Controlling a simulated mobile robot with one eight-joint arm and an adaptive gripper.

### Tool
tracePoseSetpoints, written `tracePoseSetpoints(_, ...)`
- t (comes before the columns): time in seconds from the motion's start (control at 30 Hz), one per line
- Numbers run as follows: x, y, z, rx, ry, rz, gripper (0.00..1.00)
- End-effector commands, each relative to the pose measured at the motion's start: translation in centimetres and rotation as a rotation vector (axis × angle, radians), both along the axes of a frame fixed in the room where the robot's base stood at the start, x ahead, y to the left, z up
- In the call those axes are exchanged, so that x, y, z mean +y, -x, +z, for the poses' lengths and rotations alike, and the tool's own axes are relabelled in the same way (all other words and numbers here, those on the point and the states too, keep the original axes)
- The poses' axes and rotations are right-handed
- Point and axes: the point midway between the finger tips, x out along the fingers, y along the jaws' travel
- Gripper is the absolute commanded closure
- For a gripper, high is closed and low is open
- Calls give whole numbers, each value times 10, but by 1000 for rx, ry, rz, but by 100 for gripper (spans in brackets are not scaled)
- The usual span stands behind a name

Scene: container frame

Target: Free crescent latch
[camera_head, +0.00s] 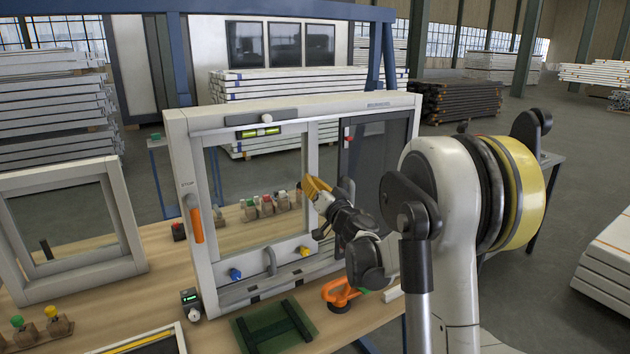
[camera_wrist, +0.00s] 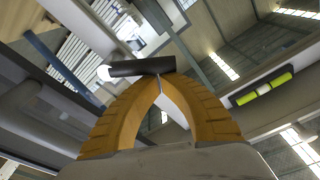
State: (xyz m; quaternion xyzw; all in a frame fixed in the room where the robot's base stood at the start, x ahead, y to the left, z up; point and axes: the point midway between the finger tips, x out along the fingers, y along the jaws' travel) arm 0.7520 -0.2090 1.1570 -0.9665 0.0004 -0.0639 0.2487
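My gripper (camera_head: 306,184) has yellow fingers and is at the middle upright of the pale window frame (camera_head: 178,190) in the head view. In the wrist view the two fingers of my gripper (camera_wrist: 160,86) arch together and their tips meet. A short dark bar (camera_wrist: 140,68), which looks like the crescent latch's handle, lies across the view right at the fingertips. I cannot tell whether the tips touch it. Nothing shows clearly between the fingers. In the head view the latch cannot be made out behind the gripper.
An orange handle (camera_head: 195,222) is on the frame's left side. A spirit level (camera_head: 260,132) is at the top rail. Blue (camera_head: 235,274) and yellow (camera_head: 304,251) knobs are on the bottom rail. An orange tool (camera_head: 341,294) and a green mat (camera_head: 246,337) lie in front on the bench.

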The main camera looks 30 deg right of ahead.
Motion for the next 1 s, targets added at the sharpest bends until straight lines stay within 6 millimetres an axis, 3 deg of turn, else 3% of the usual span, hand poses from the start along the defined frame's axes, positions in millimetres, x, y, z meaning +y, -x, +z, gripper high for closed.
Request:
tracePoseSetpoints(0.13,5,0,-5,-2,84,1,100)
tracePoseSetpoints(1.0,10,1,-9,-2,76,-1,100)
